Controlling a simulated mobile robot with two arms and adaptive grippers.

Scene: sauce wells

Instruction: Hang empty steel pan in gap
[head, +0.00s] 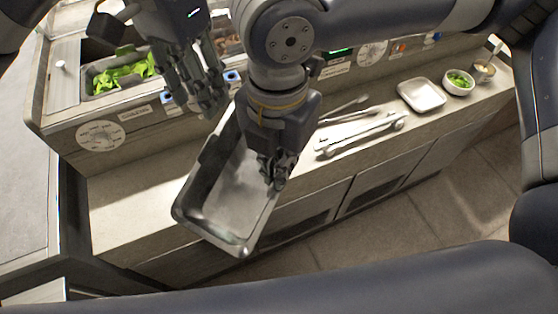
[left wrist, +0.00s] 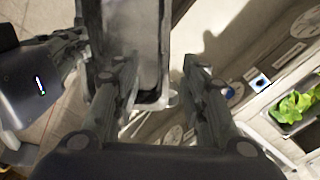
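The empty steel pan (head: 222,190) is in the air in front of the counter, tilted, its inside bare. My right gripper (head: 273,178) is shut on the pan's right wall. In the left wrist view the pan (left wrist: 146,45) shows past my fingers, with my right gripper (left wrist: 75,52) at its left wall. My left gripper (head: 208,98) is open above the counter front, near the pan's far end. Its fingers (left wrist: 160,75) stand apart, and I cannot see them touch the pan. The gap is not clearly visible; my arms cover much of the well row.
A well with green lettuce (head: 122,76) is at the back left. Tongs (head: 345,115) and other long utensils lie on the counter right of the pan. A white tray (head: 421,95) and a bowl of greens (head: 458,82) stand further right. The left front counter is clear.

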